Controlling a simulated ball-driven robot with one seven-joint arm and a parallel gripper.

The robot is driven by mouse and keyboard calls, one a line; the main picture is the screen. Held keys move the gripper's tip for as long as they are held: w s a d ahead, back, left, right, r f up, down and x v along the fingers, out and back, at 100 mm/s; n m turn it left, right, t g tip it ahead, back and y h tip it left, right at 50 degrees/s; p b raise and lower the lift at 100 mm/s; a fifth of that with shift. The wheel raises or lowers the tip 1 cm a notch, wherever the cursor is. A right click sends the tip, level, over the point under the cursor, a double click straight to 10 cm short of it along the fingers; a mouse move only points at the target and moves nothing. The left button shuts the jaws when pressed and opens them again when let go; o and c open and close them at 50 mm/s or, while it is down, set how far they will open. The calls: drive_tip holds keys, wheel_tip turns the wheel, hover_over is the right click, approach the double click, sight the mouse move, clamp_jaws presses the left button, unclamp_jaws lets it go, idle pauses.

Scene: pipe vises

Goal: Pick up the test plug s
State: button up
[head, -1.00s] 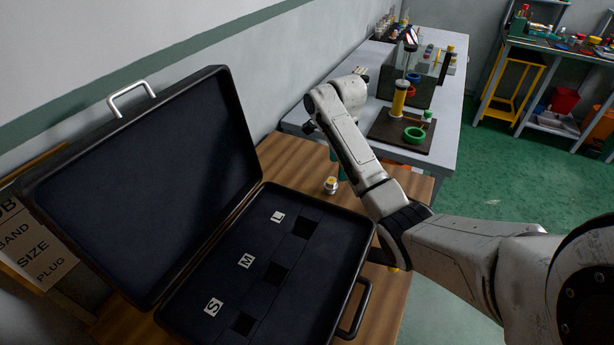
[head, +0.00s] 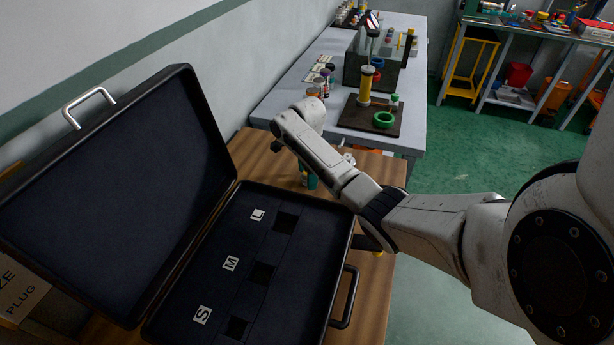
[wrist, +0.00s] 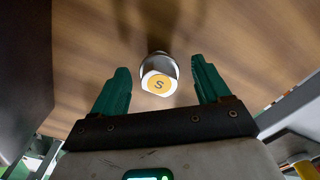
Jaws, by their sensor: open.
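The test plug S (wrist: 158,84) shows in the wrist view as a silver part with a white rim and a yellow-orange top marked S. It stands on the wooden table. My gripper (wrist: 160,67) is open, with one green finger on each side of the plug in this view; I cannot tell whether the plug is fully between them. In the head view my gripper's green fingers (head: 309,180) are low over the table behind the case, and the plug is not clearly visible there.
An open black case (head: 205,255) with slots labelled L, M and S fills the front of the wooden table (head: 385,170); its raised lid (head: 120,190) stands at left. A grey workbench (head: 300,95) with a dark board and a green ring is behind.

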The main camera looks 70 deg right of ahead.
drive_tip(key=shift+f, duration=0.65)
drive_tip(key=shift+c, duration=0.3)
drive_tip(key=c, duration=1.1)
